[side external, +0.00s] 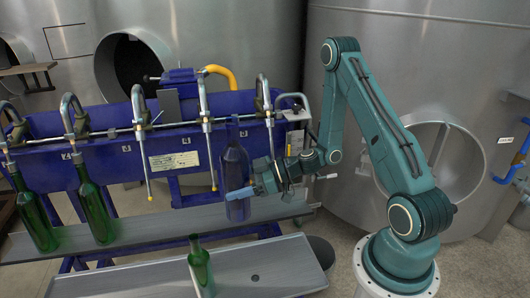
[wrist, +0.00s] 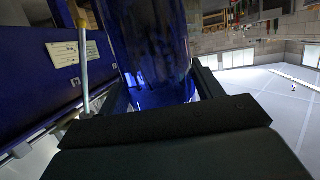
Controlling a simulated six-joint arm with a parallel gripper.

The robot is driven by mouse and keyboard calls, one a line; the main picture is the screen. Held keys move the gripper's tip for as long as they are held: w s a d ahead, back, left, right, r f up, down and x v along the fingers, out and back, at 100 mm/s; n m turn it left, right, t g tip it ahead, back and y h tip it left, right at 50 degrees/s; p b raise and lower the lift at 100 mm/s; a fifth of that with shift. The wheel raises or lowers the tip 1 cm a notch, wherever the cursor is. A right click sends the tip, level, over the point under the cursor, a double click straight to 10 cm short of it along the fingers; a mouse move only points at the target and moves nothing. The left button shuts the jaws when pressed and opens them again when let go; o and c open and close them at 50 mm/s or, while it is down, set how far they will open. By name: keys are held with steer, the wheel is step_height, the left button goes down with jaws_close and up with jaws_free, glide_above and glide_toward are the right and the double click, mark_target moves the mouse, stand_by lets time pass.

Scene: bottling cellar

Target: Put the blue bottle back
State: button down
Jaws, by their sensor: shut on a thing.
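The blue bottle (side external: 236,165) is upright at the right part of the blue filling rack (side external: 62,166), above the grey shelf (side external: 160,232). My gripper (side external: 240,193) is shut on its lower body. In the wrist view the blue bottle (wrist: 155,45) fills the space between the fingers of my gripper (wrist: 160,95). I cannot tell whether its base touches the shelf. Its neck is close to the rack's upper right part.
Two green bottles (side external: 95,205) (side external: 34,212) stand at the left of the shelf under spouts. Another green bottle (side external: 200,266) stands on the lower front tray (side external: 262,262). Thin filling tubes (side external: 210,155) hang left of the blue bottle. Steel tanks (side external: 420,60) stand behind.

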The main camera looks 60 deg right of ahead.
step_height(320, 180, down, 15)
stand_by(0.7)
steer(key=shift+f, duration=0.25)
step_height(320, 180, down, 16)
stand_by(0.9)
steer(key=shift+f, duration=1.85)
steer(key=shift+f, duration=0.1)
steer(key=shift+c, duration=1.4)
jaws_free()
steer(key=shift+f, duration=0.1)
